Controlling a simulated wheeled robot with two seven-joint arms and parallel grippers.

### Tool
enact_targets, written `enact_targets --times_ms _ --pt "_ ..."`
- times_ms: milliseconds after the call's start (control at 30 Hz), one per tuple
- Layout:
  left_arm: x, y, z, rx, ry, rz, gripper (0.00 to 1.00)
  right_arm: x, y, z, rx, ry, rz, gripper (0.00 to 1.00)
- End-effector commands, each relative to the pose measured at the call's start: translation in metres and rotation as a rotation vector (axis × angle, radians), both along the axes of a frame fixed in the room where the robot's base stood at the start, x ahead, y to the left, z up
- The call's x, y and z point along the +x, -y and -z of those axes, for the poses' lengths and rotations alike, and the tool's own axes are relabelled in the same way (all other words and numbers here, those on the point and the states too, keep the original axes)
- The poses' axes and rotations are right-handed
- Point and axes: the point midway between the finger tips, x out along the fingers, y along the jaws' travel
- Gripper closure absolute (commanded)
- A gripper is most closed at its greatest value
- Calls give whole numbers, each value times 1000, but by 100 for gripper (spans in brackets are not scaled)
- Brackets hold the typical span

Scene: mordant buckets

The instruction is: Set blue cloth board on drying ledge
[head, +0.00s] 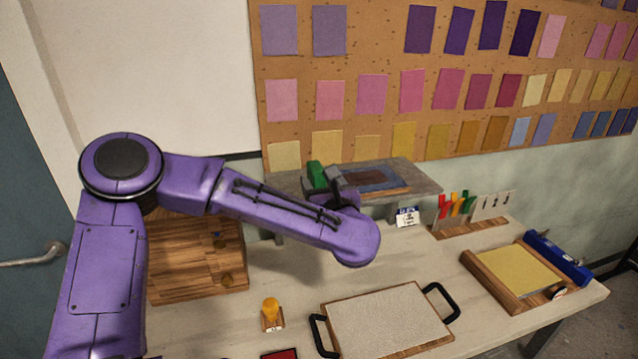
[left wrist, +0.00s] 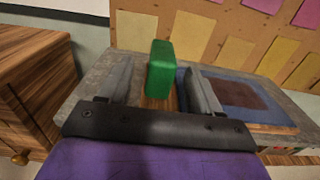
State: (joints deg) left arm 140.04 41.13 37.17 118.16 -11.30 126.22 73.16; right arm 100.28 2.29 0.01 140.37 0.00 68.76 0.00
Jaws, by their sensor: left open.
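The blue cloth board (head: 378,181) lies flat on the grey drying ledge (head: 425,182) below the sample wall. It has a blue cloth with a darker patch on a wooden base. In the left wrist view the board (left wrist: 248,94) lies to the right of my fingers, and a green block (left wrist: 160,68) stands between them at its left end. Whether the block is fixed to the board I cannot tell. My left gripper (head: 326,181) is open around the green block, with visible gaps beside it. The right gripper is not in view.
A wooden drawer box (head: 197,268) stands at left. A pale tray with black handles (head: 388,320) lies in front. A small yellow-topped object (head: 271,311), a rack with coloured tags (head: 470,225) and a wooden frame with a yellow sheet (head: 515,272) are on the table.

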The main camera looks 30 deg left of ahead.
Motion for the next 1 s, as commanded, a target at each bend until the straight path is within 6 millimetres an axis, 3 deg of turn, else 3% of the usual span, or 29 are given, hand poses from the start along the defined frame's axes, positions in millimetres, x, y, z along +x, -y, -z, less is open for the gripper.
enact_targets --times_ms 33,100,333,900,1000 --pt "-9 12 7 4 6 7 36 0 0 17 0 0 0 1" --pt "-21 26 7 3 5 5 36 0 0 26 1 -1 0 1" --pt "-50 60 3 2 3 2 36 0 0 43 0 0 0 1" --pt "-56 66 0 1 1 1 36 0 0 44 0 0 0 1" --pt "-56 66 -7 1 1 1 36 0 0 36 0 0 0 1"
